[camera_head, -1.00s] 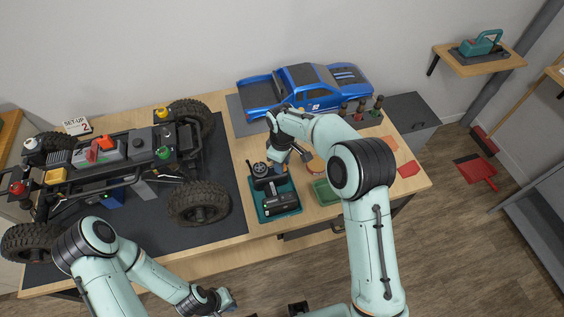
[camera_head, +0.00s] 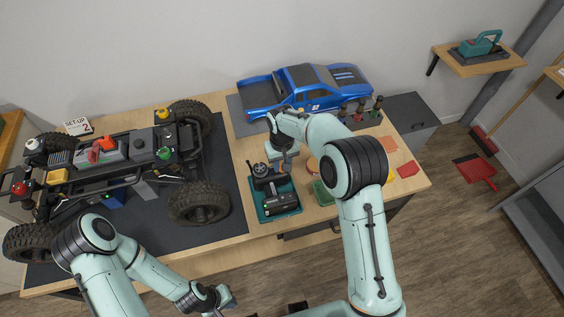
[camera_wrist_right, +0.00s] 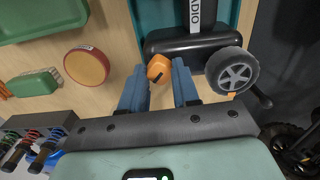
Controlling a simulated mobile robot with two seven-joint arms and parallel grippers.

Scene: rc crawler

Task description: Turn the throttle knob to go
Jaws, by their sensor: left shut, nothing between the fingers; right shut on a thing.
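The black radio transmitter (camera_head: 280,201) lies in a teal tray (camera_head: 262,217) on the bench. In the right wrist view its black body (camera_wrist_right: 190,42) and grey-hubbed wheel (camera_wrist_right: 232,70) show. The orange throttle knob (camera_wrist_right: 159,68) with a dark pointer mark sits at the transmitter's near edge. My right gripper (camera_wrist_right: 160,75) is shut on this knob, with one blue finger on each side. In the head view my right gripper (camera_head: 286,164) is over the transmitter, partly hidden by its own wrist. My left gripper (camera_head: 229,300) is shut and empty, low in front of the bench.
A large crawler chassis (camera_head: 120,160) stands on a dark mat at the left. A blue truck body (camera_head: 305,88) lies behind the transmitter. A green tray (camera_head: 322,192) and a round red-rimmed tub (camera_wrist_right: 87,66) are close beside my right gripper.

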